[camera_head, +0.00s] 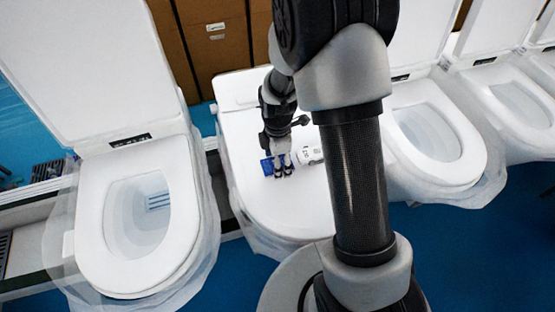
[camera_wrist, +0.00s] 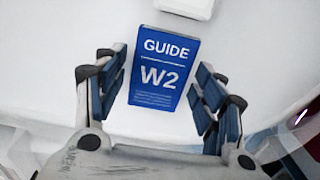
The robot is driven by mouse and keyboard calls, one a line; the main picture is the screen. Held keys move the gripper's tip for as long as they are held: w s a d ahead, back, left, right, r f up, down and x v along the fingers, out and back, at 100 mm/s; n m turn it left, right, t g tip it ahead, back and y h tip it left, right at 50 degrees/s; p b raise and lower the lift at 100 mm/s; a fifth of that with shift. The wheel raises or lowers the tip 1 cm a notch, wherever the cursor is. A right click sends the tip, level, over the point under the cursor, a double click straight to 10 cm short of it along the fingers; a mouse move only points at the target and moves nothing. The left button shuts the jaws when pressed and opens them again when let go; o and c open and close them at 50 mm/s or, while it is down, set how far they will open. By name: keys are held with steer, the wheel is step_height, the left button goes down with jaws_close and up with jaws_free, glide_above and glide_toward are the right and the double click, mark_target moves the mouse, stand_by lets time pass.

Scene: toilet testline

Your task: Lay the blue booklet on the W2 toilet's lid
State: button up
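The blue booklet (camera_wrist: 163,72), marked "GUIDE W2", lies flat on a white surface in the wrist view. My gripper (camera_wrist: 163,90) is open, with its blue-padded fingers apart on either side of the booklet. A small gap shows between booklet and pads. In the head view my gripper (camera_head: 280,172) points down over the closed white lid (camera_head: 285,212) of the second toilet from the left. Part of the booklet (camera_head: 266,167) shows just left of the fingers. No W2 label on the toilet itself is readable.
A white object with dark print (camera_head: 308,156) lies on the lid right of my gripper. A toilet with its lid up (camera_head: 135,225) stands on the left, and others with raised lids (camera_head: 435,130) on the right. The lid's front part is clear.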

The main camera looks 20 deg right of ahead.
steer(key=shift+o, duration=0.2)
steer(key=s+r+m+t+p, duration=0.1)
steer(key=s+r+m, duration=0.3)
steer(key=r, duration=0.9)
steer(key=s+r+m+t+p, duration=0.1)
steer(key=s+r+m, duration=0.35)
steer(key=r, duration=0.75)
steer(key=s+r+m+t, duration=0.2)
steer(key=s+r+m, duration=0.3)
steer(key=s+m, duration=0.4)
steer(key=s, duration=0.3)
steer(key=shift+a+t, duration=0.3)
steer(key=shift+a, duration=0.05)
steer(key=shift+m, duration=0.25)
step_height(320, 180, down, 13)
steer(key=b, duration=1.3)
steer(key=shift+f, duration=0.1)
